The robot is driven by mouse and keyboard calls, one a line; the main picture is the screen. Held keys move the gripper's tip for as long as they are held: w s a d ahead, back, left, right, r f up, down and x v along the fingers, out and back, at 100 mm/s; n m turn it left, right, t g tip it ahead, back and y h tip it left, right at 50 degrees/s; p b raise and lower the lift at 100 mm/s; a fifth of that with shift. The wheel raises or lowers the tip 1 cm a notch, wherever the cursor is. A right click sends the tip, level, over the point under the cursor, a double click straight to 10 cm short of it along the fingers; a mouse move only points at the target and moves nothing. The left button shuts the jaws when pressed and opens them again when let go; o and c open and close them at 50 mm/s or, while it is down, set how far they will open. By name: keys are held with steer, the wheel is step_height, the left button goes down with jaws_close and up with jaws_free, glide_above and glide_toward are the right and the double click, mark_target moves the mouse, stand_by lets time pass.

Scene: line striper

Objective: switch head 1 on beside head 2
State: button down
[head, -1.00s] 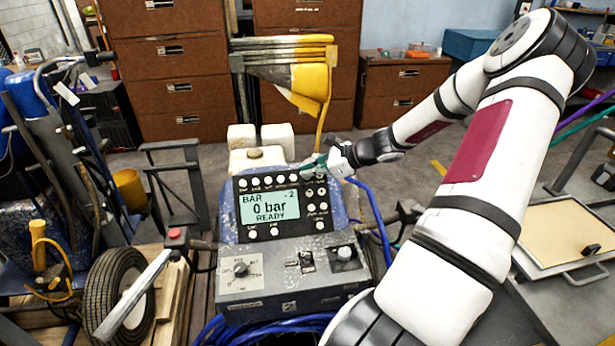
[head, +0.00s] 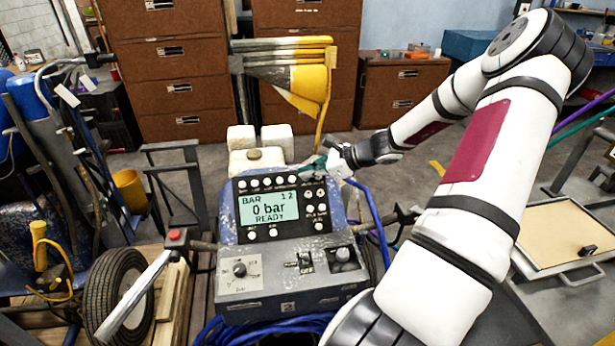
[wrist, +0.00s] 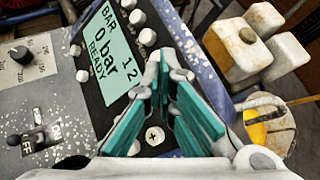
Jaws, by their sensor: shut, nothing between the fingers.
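The control panel (head: 241,212) of the striper faces me, with rows of round white buttons. Its screen (head: 268,208) reads "BAR", "0 bar", "READY", with "1 2" at its top right. It also shows in the wrist view (wrist: 108,52). In the wrist view my gripper's teal fingers (wrist: 165,75) are shut and empty, over the button rows, hiding some buttons. I cannot tell whether a fingertip touches a button. The button labels are too small to read.
Below the panel is a grey box with a knob (head: 239,270) and a toggle switch (head: 304,261). A blue hose (head: 377,222) runs down at the right. Brown drawer cabinets (head: 165,75) line the back.

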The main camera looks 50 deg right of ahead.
steer(key=shift+s+a+r, duration=0.1)
steer(key=shift+s+r, duration=0.1)
steer(key=shift+r, duration=0.1)
steer(key=shift+s+a+r+p, duration=0.55)
steer(key=shift+s+r+p, duration=0.15)
steer(key=shift+r+p, duration=0.2)
steer(key=shift+s+a+r+p, duration=0.55)
steer(key=shift+s+r+p, duration=0.15)
steer(key=shift+r+p, duration=0.15)
stand_by(0.7)
